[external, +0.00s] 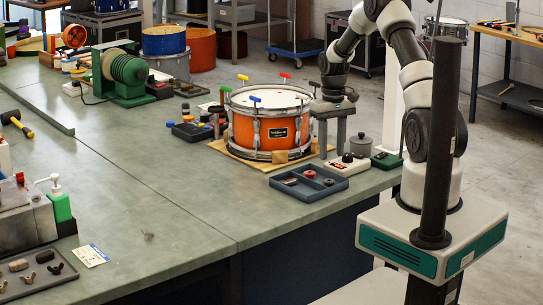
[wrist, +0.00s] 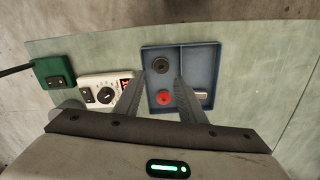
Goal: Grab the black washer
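The black washer (wrist: 161,65) lies in the left compartment of a blue divided tray (wrist: 199,57), above a red washer (wrist: 165,98) in the wrist view. In the external view the black washer (external: 329,182) is a small dark ring in the tray (external: 304,197), beside the red washer (external: 309,173). My gripper (wrist: 160,80) is open and empty, pointing down, with its fingertips on either side of the washers' column in the wrist view. In the external view my gripper (external: 332,149) hangs above and behind the tray, not touching the washer.
An orange drum (external: 268,125) stands left of my gripper. A white control box with a knob (wrist: 105,92) and a green box (wrist: 54,72) sit beside the tray. A small metal piece (wrist: 201,93) lies in another compartment.

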